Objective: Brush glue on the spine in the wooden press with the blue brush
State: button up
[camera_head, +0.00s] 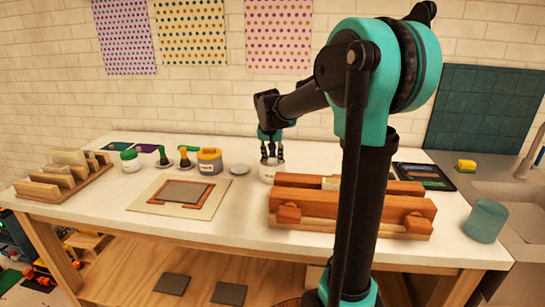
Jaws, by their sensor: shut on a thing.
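The wooden press (340,203) lies on the right half of the white table, with reddish-brown beams and clamp blocks. A pale piece, seemingly the book spine (329,183), shows between the beams, partly hidden by my arm. My gripper (271,159) points down right over a white pot (268,173) behind the press's left end. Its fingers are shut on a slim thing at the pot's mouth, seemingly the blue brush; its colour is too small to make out.
A framed board (180,198) lies front left. A dark tray (424,176) is right.

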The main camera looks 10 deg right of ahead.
jog(key=shift+r, duration=3.45)
